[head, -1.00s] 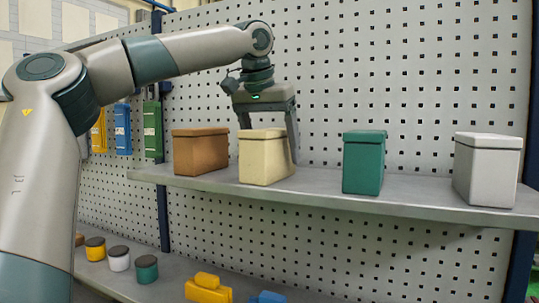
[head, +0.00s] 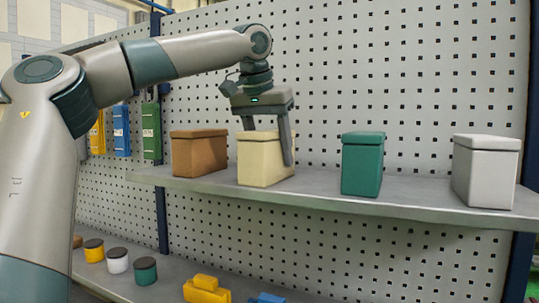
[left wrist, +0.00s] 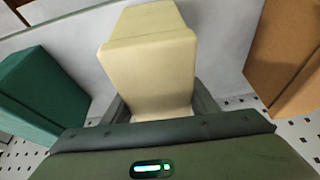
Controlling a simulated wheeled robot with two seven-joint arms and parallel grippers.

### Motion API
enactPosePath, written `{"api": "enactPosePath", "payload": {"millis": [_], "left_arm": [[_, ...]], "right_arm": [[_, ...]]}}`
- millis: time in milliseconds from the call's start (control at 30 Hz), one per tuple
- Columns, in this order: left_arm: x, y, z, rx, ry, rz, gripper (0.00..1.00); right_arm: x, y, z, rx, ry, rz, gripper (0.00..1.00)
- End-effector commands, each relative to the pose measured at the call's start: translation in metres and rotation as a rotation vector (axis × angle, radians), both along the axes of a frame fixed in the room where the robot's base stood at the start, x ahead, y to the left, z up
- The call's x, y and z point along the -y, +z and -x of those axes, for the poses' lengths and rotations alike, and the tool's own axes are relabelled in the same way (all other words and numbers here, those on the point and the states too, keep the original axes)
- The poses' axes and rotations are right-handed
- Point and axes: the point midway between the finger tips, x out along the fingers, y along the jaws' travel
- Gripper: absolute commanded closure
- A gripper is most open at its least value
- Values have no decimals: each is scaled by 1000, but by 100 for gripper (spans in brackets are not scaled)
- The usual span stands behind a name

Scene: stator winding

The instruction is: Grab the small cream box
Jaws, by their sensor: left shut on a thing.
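The small cream box (head: 262,163) stands on the grey shelf between a brown box and a green box. My left gripper (head: 268,150) comes down over it from above. One finger shows in front of its right side in the head view; the other finger is mostly hidden behind the box. In the left wrist view the cream box (left wrist: 150,65) lies between the two fingers (left wrist: 160,108), and the gripper is shut on it. The box appears upright and still on the shelf. My right gripper is not in view.
The brown box (head: 198,155) stands close on the left of the cream box. The green box (head: 361,165) and a white box (head: 485,172) stand to the right on the shelf (head: 420,203). A perforated panel (head: 400,70) rises behind. Pots and small blocks sit on a lower shelf.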

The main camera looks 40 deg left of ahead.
Motion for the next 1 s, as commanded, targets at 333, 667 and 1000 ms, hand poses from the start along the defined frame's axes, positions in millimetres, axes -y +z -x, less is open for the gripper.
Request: {"api": "enactPosePath", "payload": {"millis": [333, 667, 1000], "left_arm": [[0, 15, -1, 1, 2, 0, 77], [16, 54, 12, 3, -2, -3, 77], [66, 96, 56, 1, -4, 1, 77]], "right_arm": [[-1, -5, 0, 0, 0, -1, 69], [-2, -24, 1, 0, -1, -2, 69], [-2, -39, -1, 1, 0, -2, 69]]}}
